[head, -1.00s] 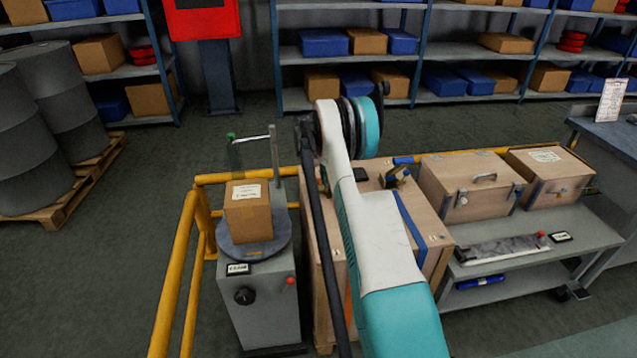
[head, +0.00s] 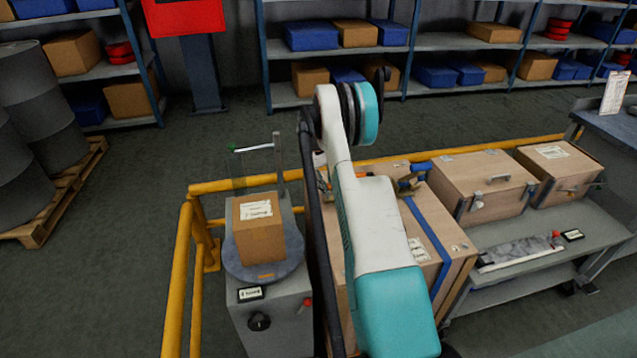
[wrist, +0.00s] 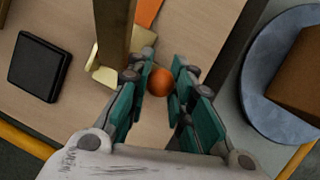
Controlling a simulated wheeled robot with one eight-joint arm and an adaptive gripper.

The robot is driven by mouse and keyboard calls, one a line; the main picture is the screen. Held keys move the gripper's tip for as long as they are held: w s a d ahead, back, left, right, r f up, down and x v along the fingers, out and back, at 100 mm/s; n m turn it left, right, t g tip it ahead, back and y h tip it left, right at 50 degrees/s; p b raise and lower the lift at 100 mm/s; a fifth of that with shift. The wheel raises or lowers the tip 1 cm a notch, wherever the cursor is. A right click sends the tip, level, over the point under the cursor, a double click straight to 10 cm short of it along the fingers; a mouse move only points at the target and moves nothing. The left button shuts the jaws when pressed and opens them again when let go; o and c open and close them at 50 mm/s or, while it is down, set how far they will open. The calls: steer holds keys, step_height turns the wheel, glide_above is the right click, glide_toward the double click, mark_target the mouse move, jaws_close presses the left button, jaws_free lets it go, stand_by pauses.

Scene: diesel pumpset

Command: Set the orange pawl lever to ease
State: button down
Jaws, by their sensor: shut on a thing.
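The orange ball knob of the pawl lever (wrist: 160,82) shows in the wrist view, between the fingertips of my gripper (wrist: 160,88). The green-padded fingers are closed in on it from both sides. A pale brass-coloured bracket (wrist: 108,72) lies just left of the knob, partly behind a brown upright bar (wrist: 114,30). The rest of the lever is hidden, so I cannot tell its setting. In the head view my arm covers most of the gripper and the knob, over the wooden crate (head: 430,240).
A black pad (wrist: 38,66) lies on the crate top. A grey turntable (head: 265,268) with a carton (head: 258,228) stands left of the crate. Yellow rails (head: 178,280) run at the left and behind. A bench (head: 580,225) with wooden cases stands right.

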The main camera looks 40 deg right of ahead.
steer(key=shift+w+d+f, duration=0.1)
steer(key=shift+w, duration=0.15)
steer(key=shift+g, duration=0.5)
steer(key=shift+w+y, duration=0.1)
steer(key=shift+y, duration=0.2)
steer(key=c, duration=1.7)
jaws_free()
steer(key=shift+o, duration=0.2)
steer(key=v, duration=1.2)
